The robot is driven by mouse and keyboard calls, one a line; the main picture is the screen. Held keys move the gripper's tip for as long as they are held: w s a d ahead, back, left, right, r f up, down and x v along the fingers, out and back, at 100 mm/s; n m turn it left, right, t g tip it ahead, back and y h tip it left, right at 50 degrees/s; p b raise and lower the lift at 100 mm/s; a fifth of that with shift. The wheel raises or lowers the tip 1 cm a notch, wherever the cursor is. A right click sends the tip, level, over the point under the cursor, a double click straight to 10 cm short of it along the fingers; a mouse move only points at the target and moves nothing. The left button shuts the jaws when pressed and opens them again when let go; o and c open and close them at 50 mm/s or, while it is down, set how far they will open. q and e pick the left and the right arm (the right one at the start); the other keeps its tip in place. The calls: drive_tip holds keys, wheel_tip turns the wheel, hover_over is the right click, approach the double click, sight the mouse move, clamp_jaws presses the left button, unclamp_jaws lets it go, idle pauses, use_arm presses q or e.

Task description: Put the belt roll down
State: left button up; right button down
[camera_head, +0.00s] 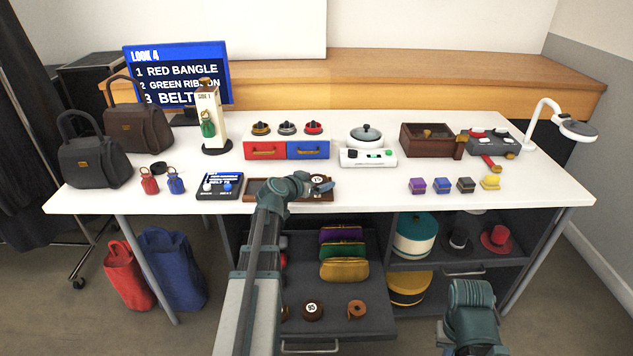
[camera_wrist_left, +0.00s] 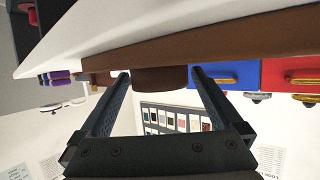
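The brown belt roll (camera_head: 317,179), with a round white label reading 15, is at the right part of a shallow brown tray (camera_head: 262,196) on the white table. In the left wrist view, which is upside down, the belt roll (camera_wrist_left: 160,80) fills the space between the fingertips of my left gripper (camera_head: 322,185), one on each side. It appears to be down at the tray (camera_wrist_left: 230,38); any small gap beneath it cannot be made out. My right gripper (camera_head: 472,315) is low at the bottom right, away from the table; its fingers do not show clearly.
A blue-lit panel (camera_head: 218,186) lies left of the tray. Small coloured boxes (camera_head: 440,186) stand to the right. Below, an open drawer (camera_head: 335,335) holds pouches and other rolls.

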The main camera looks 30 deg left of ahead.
use_arm(q)
drive_tip(key=shift+r, duration=0.2)
drive_tip(key=p+v, duration=0.5)
drive_tip(key=v, duration=0.7)
